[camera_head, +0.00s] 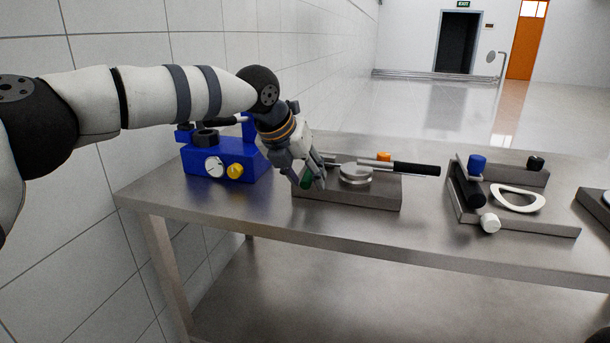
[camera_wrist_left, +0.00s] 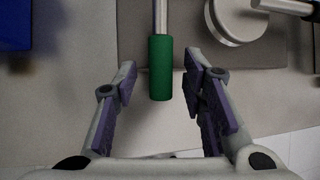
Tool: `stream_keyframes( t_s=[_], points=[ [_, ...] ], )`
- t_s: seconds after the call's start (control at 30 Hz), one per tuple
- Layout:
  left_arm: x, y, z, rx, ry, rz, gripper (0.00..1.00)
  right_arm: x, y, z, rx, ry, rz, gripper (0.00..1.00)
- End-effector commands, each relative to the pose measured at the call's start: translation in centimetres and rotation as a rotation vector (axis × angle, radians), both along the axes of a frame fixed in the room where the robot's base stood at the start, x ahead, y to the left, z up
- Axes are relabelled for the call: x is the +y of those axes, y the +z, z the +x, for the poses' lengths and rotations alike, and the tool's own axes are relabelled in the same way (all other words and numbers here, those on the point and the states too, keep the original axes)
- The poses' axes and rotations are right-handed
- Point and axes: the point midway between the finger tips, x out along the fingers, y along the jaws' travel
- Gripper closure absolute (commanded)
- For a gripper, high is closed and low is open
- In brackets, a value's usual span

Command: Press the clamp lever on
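A grey block fixture (camera_head: 345,194) with a round metal disc (camera_head: 355,173) stands on the table. A rod with a green grip (camera_wrist_left: 160,68) reaches from it; in the head view only a little green (camera_head: 306,178) shows, mostly hidden by my gripper. A long black-handled lever (camera_head: 415,169) points right across the fixture. I cannot tell which of the two is the clamp lever. My left gripper (camera_head: 313,183) is open at the fixture's left end. In the left wrist view its fingers lie on either side of the green grip, apart from it.
A blue device (camera_head: 228,163) with a gauge and yellow knob stands left, close behind my left arm. A second grey fixture (camera_head: 545,221) with a white ring (camera_head: 517,198) stands right. Bare steel table (camera_head: 425,215) lies between the fixtures. A tiled wall is at left.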

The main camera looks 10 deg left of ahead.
Motion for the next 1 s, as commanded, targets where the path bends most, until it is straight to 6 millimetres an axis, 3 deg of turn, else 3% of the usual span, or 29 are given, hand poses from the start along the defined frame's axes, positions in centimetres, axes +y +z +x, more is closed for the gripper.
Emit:
stream_keyframes(
  t_s=[0.13,0.4,0.57,1.0],
  points=[
    [0.2,1.0,-0.6,-0.001,-0.001,0.0,0.62,0.0,0.0,0.0,0.0,0.0,0.0,0.6],
    [1.7,7.1,-4.2,-0.004,0.0,-0.002,0.62,0.0,0.0,0.0,0.0,0.0,0.0,0.6],
    [2.3,9.4,-5.6,-0.003,0.001,0.0,0.62,0.0,0.0,0.0,0.0,0.0,0.0,0.6],
    [2.4,10.1,-6.1,0.0,0.0,0.0,0.62,0.0,0.0,0.0,0.0,0.0,0.0,0.6]
  ],
)
